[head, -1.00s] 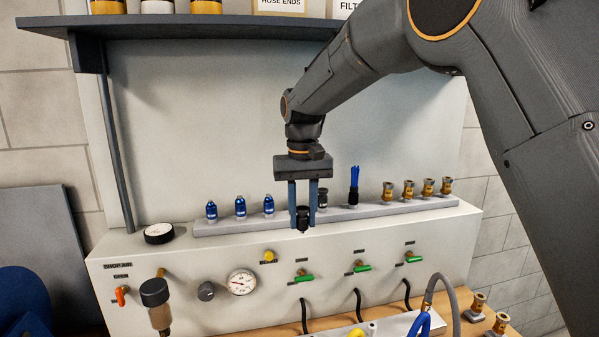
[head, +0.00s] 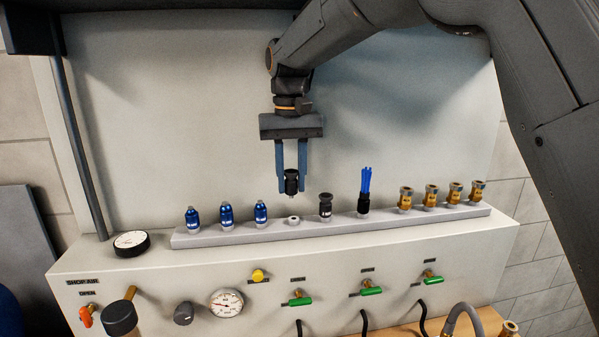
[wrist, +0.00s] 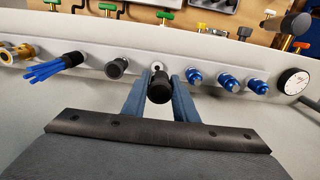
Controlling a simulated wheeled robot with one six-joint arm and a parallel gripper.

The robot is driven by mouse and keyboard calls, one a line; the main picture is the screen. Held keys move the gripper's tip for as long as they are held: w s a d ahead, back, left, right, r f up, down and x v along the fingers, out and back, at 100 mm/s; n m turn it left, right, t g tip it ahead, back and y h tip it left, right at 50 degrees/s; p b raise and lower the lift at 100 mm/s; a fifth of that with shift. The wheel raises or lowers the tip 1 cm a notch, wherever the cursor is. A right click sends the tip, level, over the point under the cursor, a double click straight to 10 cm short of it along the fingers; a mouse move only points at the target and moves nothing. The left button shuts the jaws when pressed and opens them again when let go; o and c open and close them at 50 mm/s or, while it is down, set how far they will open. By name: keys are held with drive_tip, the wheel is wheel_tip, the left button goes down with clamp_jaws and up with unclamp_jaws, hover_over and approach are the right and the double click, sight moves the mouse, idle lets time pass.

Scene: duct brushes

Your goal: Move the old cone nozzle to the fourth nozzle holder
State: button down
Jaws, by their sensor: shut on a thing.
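My gripper (head: 291,180) is shut on a black cone nozzle (head: 291,183), held upright with its narrow tip down. It hangs in the air above the grey rail (head: 340,228), apart from it. Just below it on the rail is an empty holder (head: 293,220), fourth from the left, between the third blue nozzle (head: 260,212) and another black nozzle (head: 325,206). In the wrist view the held nozzle (wrist: 160,91) sits between my two blue fingers, with the empty holder (wrist: 157,66) just beyond it.
Two more blue nozzles (head: 226,215) stand at the rail's left. A blue-bristled brush (head: 364,190) and several brass nozzles (head: 430,195) stand to the right. A round black-rimmed gauge (head: 131,243) lies left of the rail. Green-handled valves (head: 371,289) line the front panel.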

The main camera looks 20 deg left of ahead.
sight(293, 189)
drive_tip(key=shift+w, duration=0.45)
drive_tip(key=shift+d, duration=0.1)
drive_tip(key=shift+f, duration=0.1)
drive_tip(key=shift+f, duration=1.4)
drive_tip(key=shift+f+b, duration=0.95)
drive_tip(key=shift+f, duration=0.5)
drive_tip(key=shift+s+r+p, duration=0.1)
drive_tip(key=shift+p, duration=0.8)
drive_tip(key=shift+f, duration=0.5)
idle(0.3)
drive_tip(key=c, duration=1.3)
unclamp_jaws()
drive_tip(key=shift+c, duration=0.2)
